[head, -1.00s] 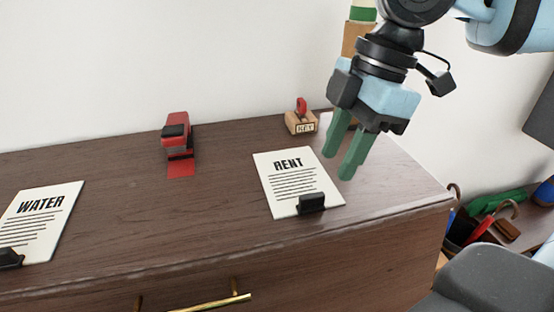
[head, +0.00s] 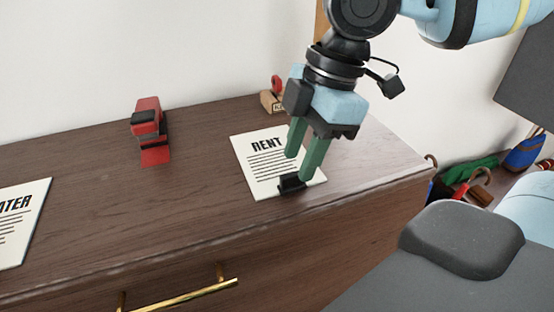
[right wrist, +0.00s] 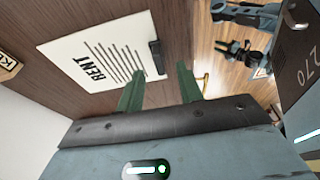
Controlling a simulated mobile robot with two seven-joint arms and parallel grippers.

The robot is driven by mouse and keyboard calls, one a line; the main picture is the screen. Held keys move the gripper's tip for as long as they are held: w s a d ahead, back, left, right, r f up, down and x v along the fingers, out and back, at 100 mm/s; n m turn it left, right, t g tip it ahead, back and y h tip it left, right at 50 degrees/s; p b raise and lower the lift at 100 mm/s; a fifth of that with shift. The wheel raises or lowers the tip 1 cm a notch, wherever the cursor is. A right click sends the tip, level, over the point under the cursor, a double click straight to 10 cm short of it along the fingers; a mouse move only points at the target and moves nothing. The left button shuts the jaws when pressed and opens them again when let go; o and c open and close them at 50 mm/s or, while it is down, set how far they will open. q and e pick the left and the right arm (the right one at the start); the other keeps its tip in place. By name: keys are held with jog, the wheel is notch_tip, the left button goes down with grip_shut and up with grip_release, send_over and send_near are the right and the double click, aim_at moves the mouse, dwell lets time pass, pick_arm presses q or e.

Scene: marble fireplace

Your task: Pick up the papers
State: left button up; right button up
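The RENT paper (head: 262,160) lies flat on the dresser top, with a black clip (head: 291,184) at its front edge. It also shows in the right wrist view (right wrist: 105,55), with the black clip (right wrist: 156,57) near my fingers. A second paper (head: 20,222), its title partly cut off, lies at the left edge of the head view. My right gripper (head: 302,165) is open and empty, its green fingers pointing down over the right part of the RENT paper, just behind the clip. In the right wrist view its fingers (right wrist: 160,82) are apart with nothing between them.
A red stapler (head: 150,130) stands on the dresser (head: 190,205) left of the RENT paper. A wooden KEY stamp (head: 271,101) stands behind my right gripper. A brass drawer handle (head: 185,294) is on the front. Umbrellas (head: 470,188) are at the right.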

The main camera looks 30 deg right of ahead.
jog(key=shift+x, duration=1.4)
jog(key=shift+c, duration=0.3)
grip_shut()
jog(key=shift+r, duration=0.1)
notch_tip(320, 180, up, 10)
jog(key=shift+p, duration=0.3)
